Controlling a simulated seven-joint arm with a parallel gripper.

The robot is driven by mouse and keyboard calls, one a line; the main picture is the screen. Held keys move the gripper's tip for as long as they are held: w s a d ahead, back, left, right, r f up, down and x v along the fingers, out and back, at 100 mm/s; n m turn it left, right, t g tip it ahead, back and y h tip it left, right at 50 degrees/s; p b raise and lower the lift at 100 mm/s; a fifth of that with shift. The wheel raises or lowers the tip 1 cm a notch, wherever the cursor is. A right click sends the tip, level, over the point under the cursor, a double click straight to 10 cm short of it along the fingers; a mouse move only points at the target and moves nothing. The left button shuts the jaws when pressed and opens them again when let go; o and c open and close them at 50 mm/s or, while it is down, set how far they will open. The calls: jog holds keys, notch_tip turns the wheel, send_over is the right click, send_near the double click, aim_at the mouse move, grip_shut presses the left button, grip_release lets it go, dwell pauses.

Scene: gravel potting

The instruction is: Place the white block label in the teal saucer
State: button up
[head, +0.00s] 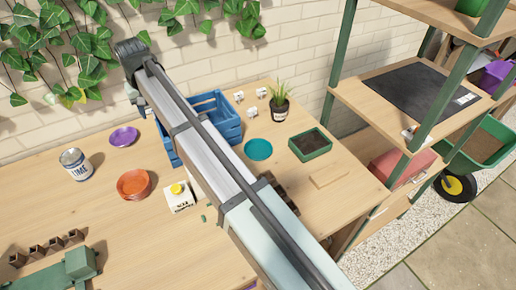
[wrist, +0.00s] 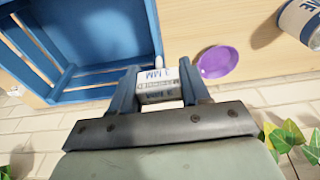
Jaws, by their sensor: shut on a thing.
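My gripper (wrist: 160,78) is shut on a white block label (wrist: 157,86) with dark blue printing, seen between the fingers in the wrist view. In the head view my arm reaches to the back wall, and I cannot clearly make out the gripper or the held block. The teal saucer (head: 258,149) lies on the table right of the blue crate and looks empty. It is well to the right of my arm's end in the head view and is not in the wrist view.
The blue crate (head: 218,104) also shows close beside my gripper in the wrist view (wrist: 95,78). A purple saucer (head: 123,137), lime can (head: 75,165), orange saucer (head: 133,184) and carton (head: 178,198) stand left. Small white blocks (head: 252,111), a potted plant (head: 279,108) and green tray (head: 310,145) surround the teal saucer.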

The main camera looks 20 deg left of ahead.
jog(key=w+d, duration=0.2)
jog(key=d, duration=0.3)
jog(key=w+d, duration=0.2)
jog(key=d, duration=0.3)
jog(key=w+d, duration=0.2)
jog(key=d, duration=0.4)
jog(key=shift+w, duration=0.1)
send_over(257, 149)
notch_tip(257, 149, down, 4)
jog(key=shift+s+d+f, duration=0.15)
jog(key=shift+f, duration=2.65)
jog(key=shift+s+d+f, duration=0.1)
jog(key=shift+s+f, duration=0.05)
jog(key=shift+f, duration=2.6)
jog(key=shift+f, duration=0.1)
jog(key=o, duration=0.8)
jog(key=shift+c, duration=0.2)
notch_tip(257, 149, up, 12)
jog(key=s+d, duration=0.1)
jog(key=shift+s+d, duration=0.15)
